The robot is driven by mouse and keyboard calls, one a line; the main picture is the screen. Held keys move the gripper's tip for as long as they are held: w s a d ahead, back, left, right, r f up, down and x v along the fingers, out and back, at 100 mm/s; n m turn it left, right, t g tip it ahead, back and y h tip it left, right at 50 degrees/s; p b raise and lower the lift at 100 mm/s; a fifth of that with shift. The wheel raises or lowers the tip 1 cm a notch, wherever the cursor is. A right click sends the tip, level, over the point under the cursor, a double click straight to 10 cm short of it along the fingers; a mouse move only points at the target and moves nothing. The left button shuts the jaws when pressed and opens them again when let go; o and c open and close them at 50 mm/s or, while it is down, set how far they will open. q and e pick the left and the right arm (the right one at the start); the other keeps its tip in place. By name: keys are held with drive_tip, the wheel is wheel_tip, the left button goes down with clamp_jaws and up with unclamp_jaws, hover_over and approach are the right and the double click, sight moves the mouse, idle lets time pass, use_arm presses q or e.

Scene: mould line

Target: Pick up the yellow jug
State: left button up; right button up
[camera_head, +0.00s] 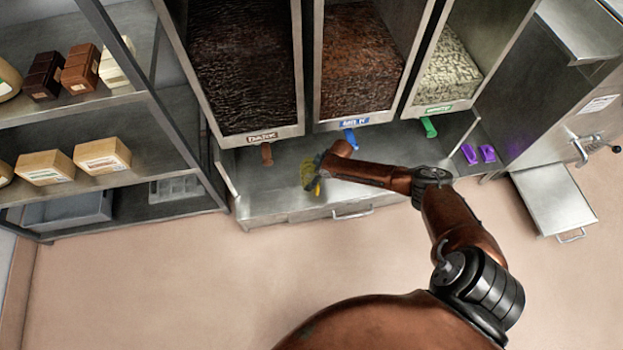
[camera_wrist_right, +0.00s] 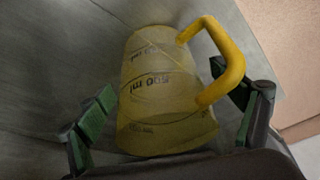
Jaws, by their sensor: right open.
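The yellow jug (camera_head: 307,174) is on the steel counter below the dark dispenser's tap. In the right wrist view the see-through yellow jug (camera_wrist_right: 160,95) fills the middle, with printed volume marks and a solid yellow handle (camera_wrist_right: 228,62) at the right. My right gripper (camera_wrist_right: 165,85) is open, its green-padded fingers on either side of the jug, the right one near the handle. Whether a pad touches it I cannot tell. In the head view my right gripper (camera_head: 317,170) is at the jug and partly hides it. My left gripper is not in view.
Dispensers labelled dark (camera_head: 262,138), milk (camera_head: 355,122) and white (camera_head: 433,108) stand above the counter. Their taps are brown (camera_head: 267,154), blue (camera_head: 351,138) and green (camera_head: 429,127). Purple items (camera_head: 478,154) lie at right. A shelf (camera_head: 130,180) with blocks stands left.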

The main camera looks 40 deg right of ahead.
drive_tip(key=shift+c, duration=0.4)
drive_tip(key=c, duration=1.2)
